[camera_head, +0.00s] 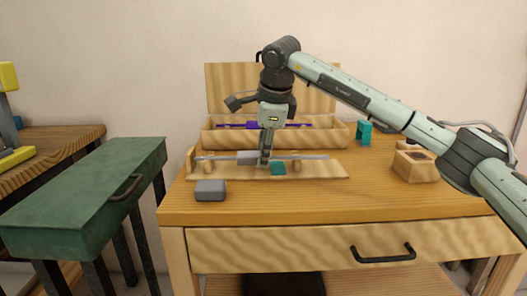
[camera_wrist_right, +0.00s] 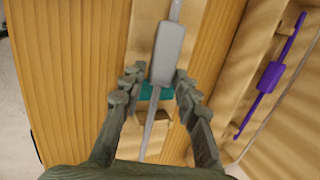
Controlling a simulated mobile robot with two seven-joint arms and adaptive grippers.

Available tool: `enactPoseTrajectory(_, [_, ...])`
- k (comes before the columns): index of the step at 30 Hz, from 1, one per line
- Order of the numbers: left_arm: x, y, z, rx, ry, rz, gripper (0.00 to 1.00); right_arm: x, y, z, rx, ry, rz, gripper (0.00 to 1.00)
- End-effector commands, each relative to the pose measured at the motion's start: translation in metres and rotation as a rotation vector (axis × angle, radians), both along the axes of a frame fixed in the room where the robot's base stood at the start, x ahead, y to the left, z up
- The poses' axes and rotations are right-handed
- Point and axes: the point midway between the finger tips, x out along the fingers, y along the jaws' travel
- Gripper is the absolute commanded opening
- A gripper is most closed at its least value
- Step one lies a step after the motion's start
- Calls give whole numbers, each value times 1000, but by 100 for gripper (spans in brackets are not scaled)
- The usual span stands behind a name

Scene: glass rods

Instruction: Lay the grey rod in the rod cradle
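The grey rod (camera_head: 312,157), with a thicker grey block on it, lies roughly level along the wooden rod cradle (camera_head: 325,172) on the table. It appears to rest on the cradle's posts, though the contact is partly hidden. My right gripper (camera_head: 265,161) points down over the rod from above. In the right wrist view, the grey rod (camera_wrist_right: 168,52) runs between the fingers of my right gripper (camera_wrist_right: 156,82), with gaps on both sides. The gripper is open. A teal pad (camera_head: 278,168) is on the cradle. My left gripper is out of view.
Behind the cradle is an open wooden case (camera_head: 335,133) with a purple rod (camera_head: 252,125). A grey block (camera_head: 210,190) sits in front. A teal holder (camera_head: 364,133) and a wooden box (camera_head: 416,170) stand right. The table's front right is clear. A green cabinet (camera_head: 75,205) is left.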

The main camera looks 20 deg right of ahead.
Motion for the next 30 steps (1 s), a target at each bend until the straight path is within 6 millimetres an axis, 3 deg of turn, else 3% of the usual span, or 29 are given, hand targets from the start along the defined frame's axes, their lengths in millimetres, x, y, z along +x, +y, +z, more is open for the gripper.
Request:
enactPoseTrajectory(3, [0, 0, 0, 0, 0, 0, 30, 0, 0, 0, 0, 0, 0, 48])
enactPoseTrajectory(14, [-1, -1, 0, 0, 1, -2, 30, -2, 0, 5, 0, -1, 0, 48])
enactPoseTrajectory(30, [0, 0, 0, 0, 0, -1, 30, -41, -1, 96, 0, -3, -1, 48])
